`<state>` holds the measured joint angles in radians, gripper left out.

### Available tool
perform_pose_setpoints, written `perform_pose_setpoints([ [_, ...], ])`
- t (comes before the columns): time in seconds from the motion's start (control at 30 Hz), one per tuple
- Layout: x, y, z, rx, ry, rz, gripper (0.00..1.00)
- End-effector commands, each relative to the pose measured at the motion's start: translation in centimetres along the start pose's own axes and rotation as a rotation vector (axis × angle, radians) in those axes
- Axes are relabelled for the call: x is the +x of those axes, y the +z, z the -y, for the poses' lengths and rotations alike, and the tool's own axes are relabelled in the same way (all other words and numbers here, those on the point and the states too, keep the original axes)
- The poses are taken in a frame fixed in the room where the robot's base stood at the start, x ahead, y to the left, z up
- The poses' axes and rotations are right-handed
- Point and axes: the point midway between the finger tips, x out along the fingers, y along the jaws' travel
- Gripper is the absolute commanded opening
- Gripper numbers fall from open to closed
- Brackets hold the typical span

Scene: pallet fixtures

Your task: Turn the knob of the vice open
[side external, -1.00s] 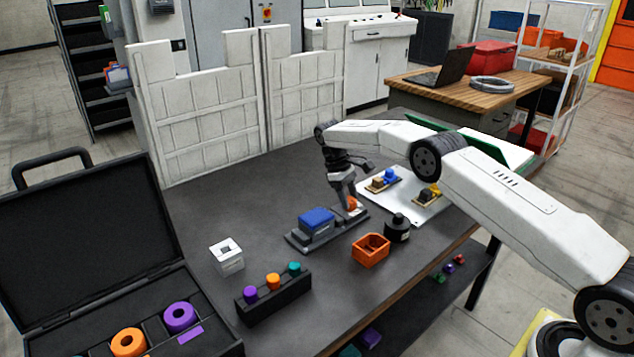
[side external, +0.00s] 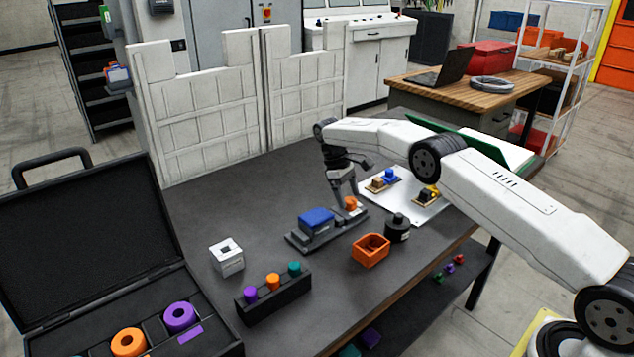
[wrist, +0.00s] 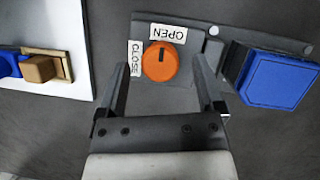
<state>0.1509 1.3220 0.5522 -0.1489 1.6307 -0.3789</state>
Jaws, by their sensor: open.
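The vice (side external: 300,237) is a dark base with a blue block (side external: 317,220) on it; the block also shows in the wrist view (wrist: 280,80). Its orange round knob (wrist: 160,62) has a dark mark pointing towards the OPEN label (wrist: 175,33). The CLOSE label (wrist: 136,58) is left of the knob. The knob also shows in the side view (side external: 351,204). My gripper (wrist: 160,66) is open, with one finger on each side of the knob and a visible gap to it. In the side view my gripper (side external: 344,188) is just above and behind the knob.
A white plate (side external: 405,205) with small blue, tan and yellow parts lies right of the vice. A white block (side external: 227,258) and a peg rack (side external: 275,298) are at left.

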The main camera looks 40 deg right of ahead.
Motion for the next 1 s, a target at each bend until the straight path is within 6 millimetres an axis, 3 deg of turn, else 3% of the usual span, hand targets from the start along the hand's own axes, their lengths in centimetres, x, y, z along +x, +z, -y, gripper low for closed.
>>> perform_pose_setpoints([
  [0.37, -2.3, -0.1, 0.1, 0.0, 0.0, -0.003, 0.86],
  [0.7, -7.2, 2.0, 0.0, 0.001, 0.0, -0.002, 0.86],
  [1.0, -8.7, 2.7, 0.0, 0.0, 0.0, 0.0, 0.86],
])
